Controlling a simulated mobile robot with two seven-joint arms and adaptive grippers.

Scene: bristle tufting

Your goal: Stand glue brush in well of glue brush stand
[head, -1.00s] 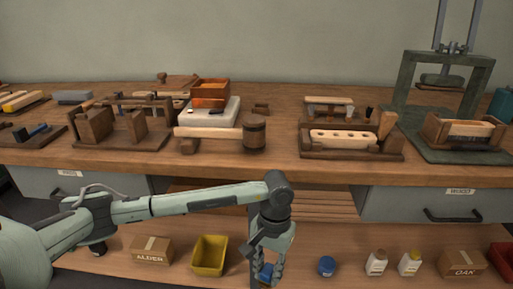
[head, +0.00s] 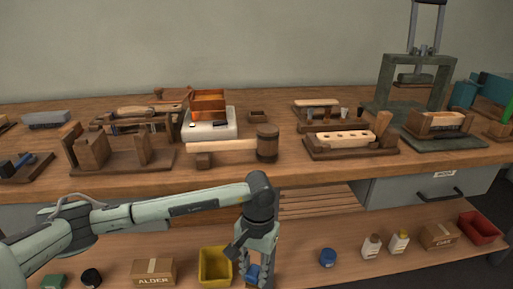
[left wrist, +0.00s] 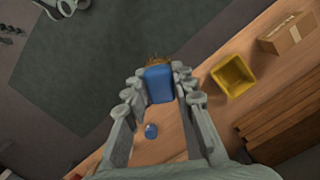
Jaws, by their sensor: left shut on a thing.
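My left gripper (head: 254,270) hangs in front of the lower shelf of the bench. It is shut on a blue thing (head: 252,273), which I take to be the glue brush. In the left wrist view the gripper (left wrist: 160,90) has its fingers on both sides of this blue body (left wrist: 159,84), and a brown tuft shows at its far end (left wrist: 157,60). I cannot pick out the glue brush stand with certainty among the wooden fixtures on the bench. My right gripper is not in view.
The lower shelf holds a yellow bin (head: 215,265), a blue jar (head: 327,257), bottles and cartons.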

